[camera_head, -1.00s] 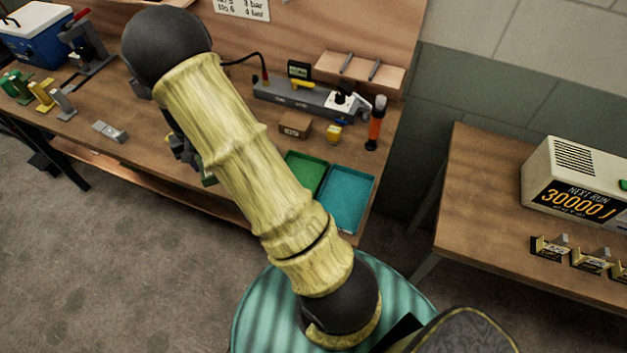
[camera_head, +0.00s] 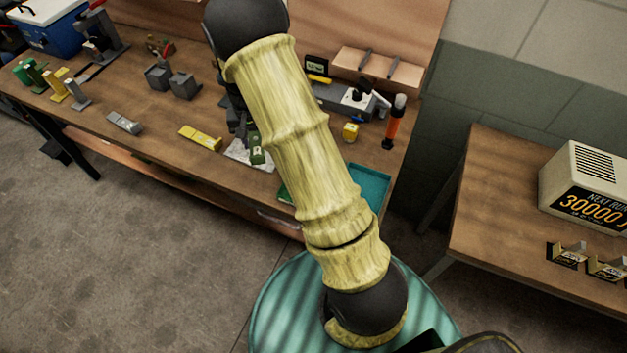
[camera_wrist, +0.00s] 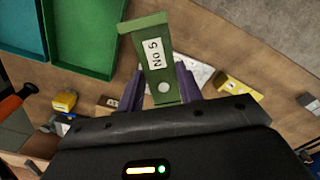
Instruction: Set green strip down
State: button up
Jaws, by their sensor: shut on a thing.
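The whitish piece (camera_wrist: 197,76) also lies behind the strip in the wrist view. My arm hides part of the bench and most of the gripper in the head view.
A yellow strip (camera_head: 200,138) and a grey strip (camera_head: 124,123) lie on the bench (camera_head: 160,165) to the left. A teal tray (camera_head: 371,185) and a green tray (camera_wrist: 90,40) are on the other side. Grey blocks (camera_head: 183,86) stand behind. Bare wood lies between the strips.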

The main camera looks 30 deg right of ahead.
jog(key=s+d+f+n+b, duration=0.1)
jog(key=s+d+n+b, duration=0.2)
jog(key=n, duration=1.1)
jog(key=s+d+f+n+b, duration=0.1)
jog(key=s+d+n+b, duration=0.3)
jog(key=d+n, duration=0.6)
jog(key=s+n, duration=0.1)
jog(key=n, duration=0.4)
jog(key=shift+s+d+f, duration=0.25)
jog(key=shift+d, duration=0.05)
jog(key=shift+f+b, duration=0.35)
jog(key=shift+f, duration=2.8)
jog(key=shift+f, duration=1.85)
